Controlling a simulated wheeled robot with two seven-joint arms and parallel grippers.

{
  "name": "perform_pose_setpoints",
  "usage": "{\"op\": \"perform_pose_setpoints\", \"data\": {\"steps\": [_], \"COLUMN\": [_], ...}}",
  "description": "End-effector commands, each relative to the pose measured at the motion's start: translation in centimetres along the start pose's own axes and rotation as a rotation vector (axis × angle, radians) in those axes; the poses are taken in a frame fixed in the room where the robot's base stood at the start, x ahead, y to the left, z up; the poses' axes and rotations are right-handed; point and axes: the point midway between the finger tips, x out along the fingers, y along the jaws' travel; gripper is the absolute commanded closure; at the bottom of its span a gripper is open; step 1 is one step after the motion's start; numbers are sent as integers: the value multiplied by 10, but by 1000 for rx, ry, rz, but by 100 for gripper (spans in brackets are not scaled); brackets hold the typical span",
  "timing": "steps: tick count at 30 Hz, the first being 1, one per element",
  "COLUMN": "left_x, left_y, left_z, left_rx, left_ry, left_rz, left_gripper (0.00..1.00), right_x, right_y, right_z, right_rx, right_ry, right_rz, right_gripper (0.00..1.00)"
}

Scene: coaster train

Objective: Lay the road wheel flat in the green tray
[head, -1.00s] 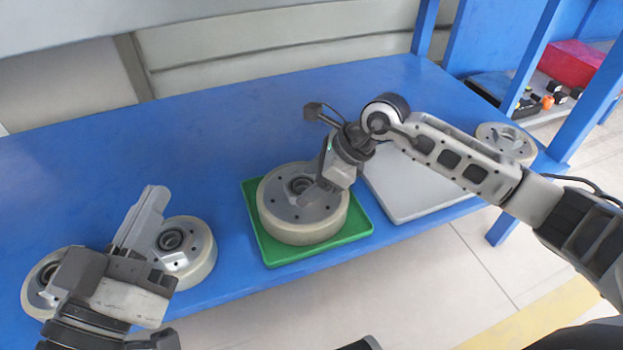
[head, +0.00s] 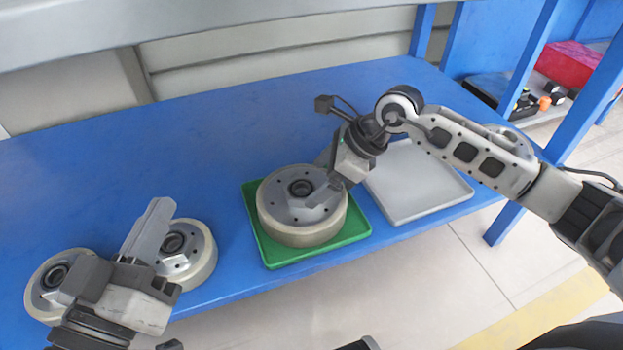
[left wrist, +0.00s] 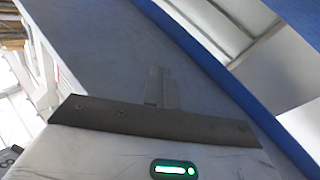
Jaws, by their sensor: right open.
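A large road wheel (head: 282,217) with a pale tread and grey hub lies in the green tray (head: 355,236) in the head view, and it looks flat. My right gripper (head: 335,187) is open at the wheel's right upper edge, with its fingers partly over the rim. I cannot tell whether they touch it. My left gripper (head: 152,226) is shut and empty in front of another wheel at the left. Its fingers also show together in the left wrist view (left wrist: 161,87).
An empty grey tray (head: 425,195) lies right of the green one. Another wheel (head: 517,137) is partly hidden behind my right arm. The blue table's (head: 215,130) back is clear.

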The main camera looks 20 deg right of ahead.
Motion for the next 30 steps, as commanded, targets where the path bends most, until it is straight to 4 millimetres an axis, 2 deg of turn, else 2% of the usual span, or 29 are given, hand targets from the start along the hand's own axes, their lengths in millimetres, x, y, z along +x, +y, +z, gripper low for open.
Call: {"op": "perform_pose_setpoints", "data": {"steps": [1, 6, 12, 15, 19, 26, 28, 30], "left_x": [-3, -15, -17, -18, -18, -18, -18, -18], "left_y": [2, 7, 3, 2, 1, 0, 0, 0], "left_z": [3, 26, 31, 33, 34, 36, 36, 36], "left_rx": [-54, -200, -156, -139, -125, -119, -119, -119], "left_ry": [-48, -187, -232, -244, -252, -256, -255, -255], "left_rz": [-15, -48, -73, -80, -86, -88, -88, -88], "left_gripper": [100, 100, 100, 100, 100, 100, 100, 100], "right_x": [-18, -61, -103, -117, -127, -129, -124, -114], "right_y": [-1, -1, -1, -1, 0, 1, 9, 26], "right_z": [2, 4, 4, 4, 4, 5, 10, 23], "right_rx": [-1, -3, -4, -3, -5, -3, 9, 42], "right_ry": [1, -4, -8, -11, -12, -20, -50, -119], "right_rz": [-4, -6, -7, -6, -6, 0, 26, 88], "right_gripper": [17, 17, 17, 17, 17, 17, 17, 17]}}
